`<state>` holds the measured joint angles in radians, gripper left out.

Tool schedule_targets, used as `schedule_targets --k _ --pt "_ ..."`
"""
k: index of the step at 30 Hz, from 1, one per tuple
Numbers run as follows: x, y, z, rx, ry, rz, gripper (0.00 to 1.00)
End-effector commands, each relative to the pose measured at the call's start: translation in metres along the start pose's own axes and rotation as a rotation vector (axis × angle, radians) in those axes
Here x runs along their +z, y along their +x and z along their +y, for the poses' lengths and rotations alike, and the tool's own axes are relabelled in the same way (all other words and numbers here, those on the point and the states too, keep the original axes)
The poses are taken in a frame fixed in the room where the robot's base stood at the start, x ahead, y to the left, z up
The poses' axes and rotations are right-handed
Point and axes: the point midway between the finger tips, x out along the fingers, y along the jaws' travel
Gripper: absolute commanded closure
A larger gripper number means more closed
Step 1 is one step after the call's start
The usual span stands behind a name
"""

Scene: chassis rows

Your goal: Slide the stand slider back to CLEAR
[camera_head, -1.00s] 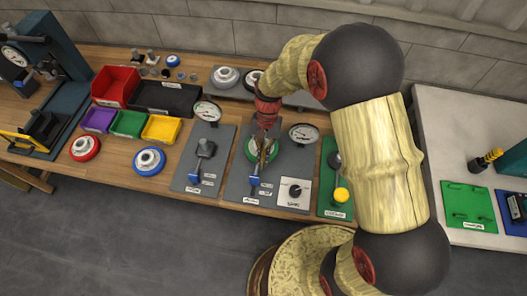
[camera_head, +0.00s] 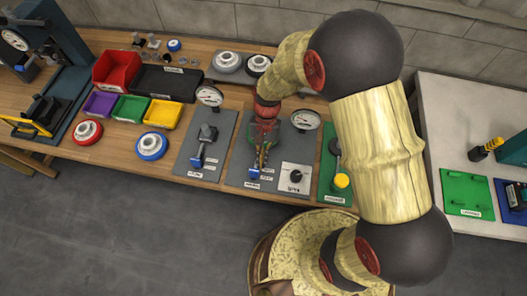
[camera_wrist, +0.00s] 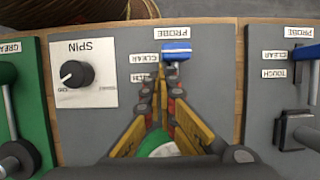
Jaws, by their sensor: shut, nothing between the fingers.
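The stand slider has a blue handle (camera_head: 254,173) near the front of the middle grey plate (camera_head: 236,174). In the wrist view the blue handle (camera_wrist: 176,50) stands beside the CLEAR label (camera_wrist: 143,58), in front of the TOUCH label (camera_wrist: 143,78). My gripper (camera_head: 261,160) reaches down over this plate. In the wrist view my gripper's (camera_wrist: 166,80) yellow fingers converge just behind the handle, shut and empty. The fingertips are close to the handle, but I cannot tell if they touch it. The slider's rear part is hidden by the fingers.
A similar plate with its own blue handle (camera_head: 197,162) stands to the left. A white SPIN panel (camera_head: 295,177) with a black knob and a green plate (camera_head: 330,180) with a yellow knob lie to the right. A dial gauge (camera_head: 306,120) stands behind.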

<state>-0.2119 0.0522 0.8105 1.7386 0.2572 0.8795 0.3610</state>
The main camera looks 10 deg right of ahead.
Motion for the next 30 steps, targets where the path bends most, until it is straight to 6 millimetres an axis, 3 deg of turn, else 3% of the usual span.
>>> schedule_targets --k 14,20,30 --pt "0.003 -0.004 0.001 0.002 0.002 -0.007 1.00" --pt "0.004 -0.024 0.001 0.001 0.001 -0.005 1.00" --pt "0.007 -0.078 0.004 -0.001 0.002 -0.003 1.00"
